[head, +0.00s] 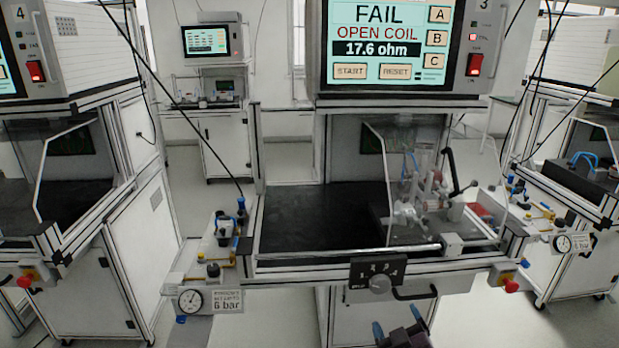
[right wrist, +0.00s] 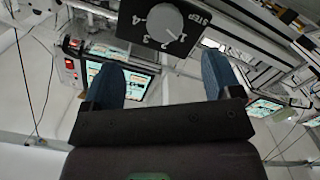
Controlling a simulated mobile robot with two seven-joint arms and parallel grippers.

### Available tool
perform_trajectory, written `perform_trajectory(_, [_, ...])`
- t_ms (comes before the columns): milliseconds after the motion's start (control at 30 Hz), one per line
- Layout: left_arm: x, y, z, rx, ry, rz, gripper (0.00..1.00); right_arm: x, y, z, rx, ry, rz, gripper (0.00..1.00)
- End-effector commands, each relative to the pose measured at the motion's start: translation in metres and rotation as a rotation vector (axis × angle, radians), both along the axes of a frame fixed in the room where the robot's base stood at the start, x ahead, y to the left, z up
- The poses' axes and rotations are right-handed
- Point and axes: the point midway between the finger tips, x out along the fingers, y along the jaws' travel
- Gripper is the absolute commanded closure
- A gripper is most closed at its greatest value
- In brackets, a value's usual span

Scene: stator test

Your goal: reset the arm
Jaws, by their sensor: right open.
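My right gripper (head: 397,322) is at the bottom of the head view, below the front edge of the middle test bench (head: 290,262). It is open and empty; in the right wrist view its two blue fingers (right wrist: 162,80) stand apart with nothing between them. A black plate with a grey STEP knob (head: 380,284) is on the bench front, just above the gripper. The knob also shows beyond the fingers in the right wrist view (right wrist: 165,23). The tester screen (head: 390,42) reads FAIL, OPEN COIL, 17.6 ohm. My left gripper is not in view.
A black handle (head: 415,294) sits right of the knob. A clamp fixture (head: 425,195) stands behind a clear panel on the bench. Red buttons (head: 511,285) and pressure gauges (head: 190,300) flank the bench. Other test stations stand left, right and behind, with floor between them.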

Motion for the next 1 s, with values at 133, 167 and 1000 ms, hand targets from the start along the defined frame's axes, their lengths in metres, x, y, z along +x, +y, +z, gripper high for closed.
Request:
perform_trajectory(133, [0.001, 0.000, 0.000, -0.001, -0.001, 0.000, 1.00, -0.023, -0.010, -0.001, 0.160, 0.064, -0.019, 0.16])
perform_trajectory(167, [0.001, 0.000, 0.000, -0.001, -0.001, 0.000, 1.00, -0.030, -0.012, -0.004, 0.188, 0.079, -0.022, 0.16])
perform_trajectory(1000, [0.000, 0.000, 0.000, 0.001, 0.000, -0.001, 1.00, -0.277, -0.062, -0.115, 0.430, 0.550, -0.157, 0.16])
